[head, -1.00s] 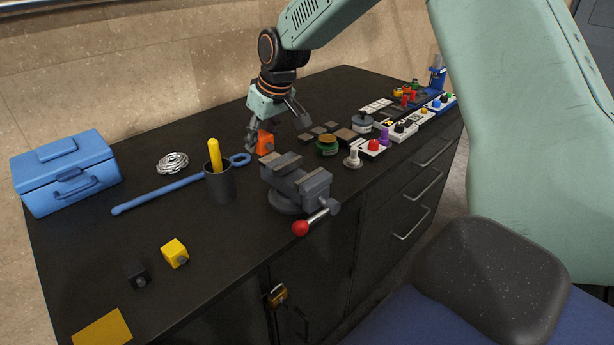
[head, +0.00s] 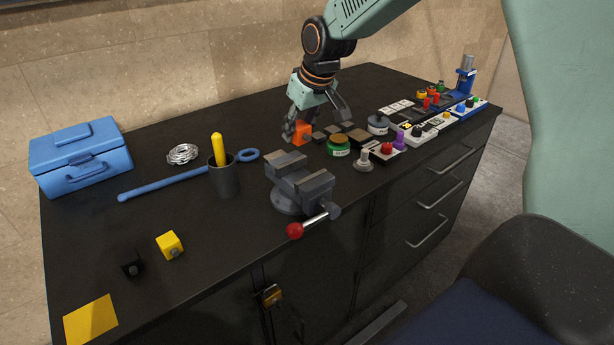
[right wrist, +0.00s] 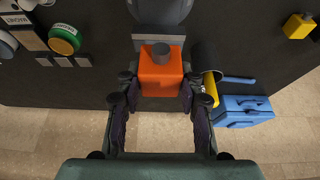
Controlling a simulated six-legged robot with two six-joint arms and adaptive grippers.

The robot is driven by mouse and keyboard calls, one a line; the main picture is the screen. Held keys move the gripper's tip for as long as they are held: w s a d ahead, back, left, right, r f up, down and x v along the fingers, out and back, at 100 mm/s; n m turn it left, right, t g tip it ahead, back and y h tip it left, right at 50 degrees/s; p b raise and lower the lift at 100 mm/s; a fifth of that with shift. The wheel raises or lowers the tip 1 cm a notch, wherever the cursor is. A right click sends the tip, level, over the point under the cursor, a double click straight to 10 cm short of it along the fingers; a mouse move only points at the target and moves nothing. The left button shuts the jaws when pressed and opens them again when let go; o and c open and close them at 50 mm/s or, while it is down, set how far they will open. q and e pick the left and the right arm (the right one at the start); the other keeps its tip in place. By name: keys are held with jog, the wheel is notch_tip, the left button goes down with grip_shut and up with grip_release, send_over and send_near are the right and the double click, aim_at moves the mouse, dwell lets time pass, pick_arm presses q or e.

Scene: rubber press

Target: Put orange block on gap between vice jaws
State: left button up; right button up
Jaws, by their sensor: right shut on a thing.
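My right gripper (head: 303,130) is shut on the orange block (head: 301,134), behind the vice in the head view. In the right wrist view the orange block (right wrist: 160,76) sits between the fingertips, with a round grey stud on its face. The grey vice (head: 300,190) stands near the table's front edge, its jaws apart with a gap between them. The block is apart from the jaws in the head view. In the right wrist view, part of the vice (right wrist: 160,12) shows beyond the block. My left gripper is not in view.
A dark cup (head: 224,180) with a yellow handle stands left of the vice, near a blue wrench (head: 165,186). A blue toolbox (head: 80,160) is far left.

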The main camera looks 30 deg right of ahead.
send_over(296, 175)
jog(key=s, duration=0.1)
notch_tip(296, 175, down, 6)
jog(key=shift+s+f, duration=0.15)
jog(key=shift+s+a+f, duration=0.15)
jog(key=shift+a+f, duration=0.05)
jog(key=shift+f, duration=0.2)
jog(key=f, duration=0.3)
jog(key=shift+w+d+f, duration=0.2)
jog(key=shift+d+f, duration=0.1)
jog(key=shift+d, duration=0.1)
jog(key=shift+s+a+r, duration=0.1)
jog(key=shift+a, duration=0.1)
jog(key=o, duration=1.2)
jog(key=shift+d+f, duration=0.15)
jog(key=shift+f, duration=0.1)
jog(key=shift+o, duration=0.2)
jog(key=shift+r, duration=0.15)
